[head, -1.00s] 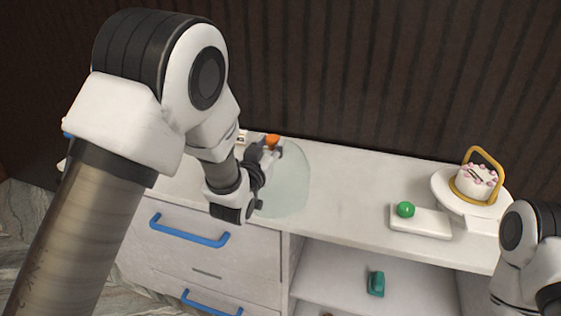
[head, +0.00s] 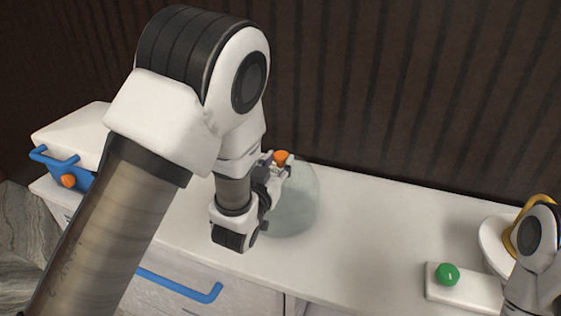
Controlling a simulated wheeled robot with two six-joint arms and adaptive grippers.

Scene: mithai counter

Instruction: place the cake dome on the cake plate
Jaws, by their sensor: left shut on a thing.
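The cake dome (head: 298,212) is clear, pale greenish glass with an orange knob (head: 281,157) on top. I cannot tell whether the dome's rim touches the counter. The white cake plate (head: 488,245) is at the right edge, well apart from the dome. My right gripper is out of view.
A white block with a green knob (head: 447,274) lies on the counter (head: 375,225) in front of the plate. A blue box with a white lid (head: 72,135) stands at the far left. The counter between dome and block is clear. A dark ribbed wall is behind.

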